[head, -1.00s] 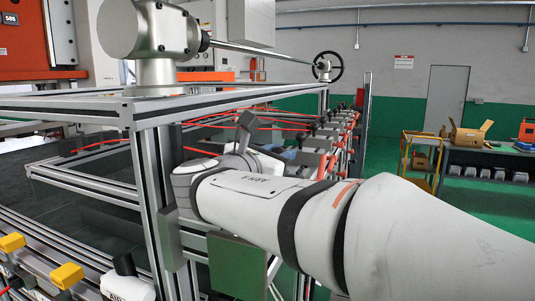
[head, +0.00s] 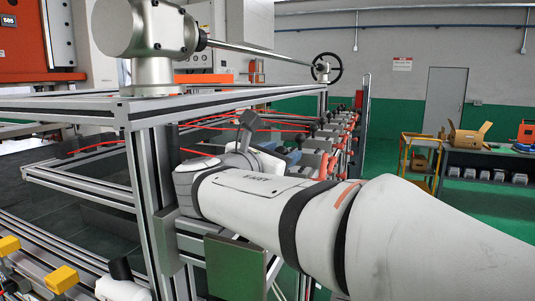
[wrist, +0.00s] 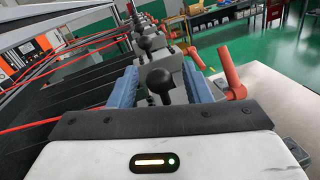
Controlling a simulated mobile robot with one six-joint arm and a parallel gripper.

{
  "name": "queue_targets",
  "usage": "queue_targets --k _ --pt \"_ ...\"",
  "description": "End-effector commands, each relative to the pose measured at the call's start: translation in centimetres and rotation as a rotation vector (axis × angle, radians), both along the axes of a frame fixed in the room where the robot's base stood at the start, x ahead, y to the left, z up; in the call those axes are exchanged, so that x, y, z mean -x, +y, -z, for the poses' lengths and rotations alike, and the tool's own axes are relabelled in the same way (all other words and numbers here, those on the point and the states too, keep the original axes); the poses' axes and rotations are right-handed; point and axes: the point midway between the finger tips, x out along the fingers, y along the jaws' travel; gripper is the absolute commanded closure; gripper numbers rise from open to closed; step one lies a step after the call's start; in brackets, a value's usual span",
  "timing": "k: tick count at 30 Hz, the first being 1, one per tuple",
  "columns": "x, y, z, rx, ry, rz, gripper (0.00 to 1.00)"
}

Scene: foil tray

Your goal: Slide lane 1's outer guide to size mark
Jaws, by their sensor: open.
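My gripper (wrist: 159,72) is open in the wrist view, with one blue finger on each side of a black ball knob (wrist: 160,81). The knob sits on a short stem on a grey clamp block (wrist: 166,62). I cannot tell whether either finger touches it. This block is in a row of similar ones along the frame's edge. I cannot tell which part is lane 1's outer guide, and no size mark is legible. In the head view my arm hides most of this spot; only a bit of blue shows beyond my wrist.
A red handle (wrist: 229,70) stands close to the right finger. Red rods (wrist: 66,120) cross the dark bed on the left. An aluminium frame (head: 150,200) stands beside my arm in the head view. A workbench (head: 490,165) is far off at the right.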

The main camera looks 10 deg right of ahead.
Motion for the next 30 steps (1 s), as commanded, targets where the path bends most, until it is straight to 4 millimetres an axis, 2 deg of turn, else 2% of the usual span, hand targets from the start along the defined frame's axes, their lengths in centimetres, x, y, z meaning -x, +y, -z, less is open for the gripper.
queue_targets --k 6,13,18,30 --pt "2.4 2.5 0.3 -0.001 -0.001 -0.005 0.56" --pt "4.4 4.5 0.2 -0.001 0.000 -0.002 0.56" --pt "5.0 5.0 0.1 -0.001 0.001 0.000 0.56" --pt "5.0 5.0 0.1 0.000 0.002 0.001 0.56"
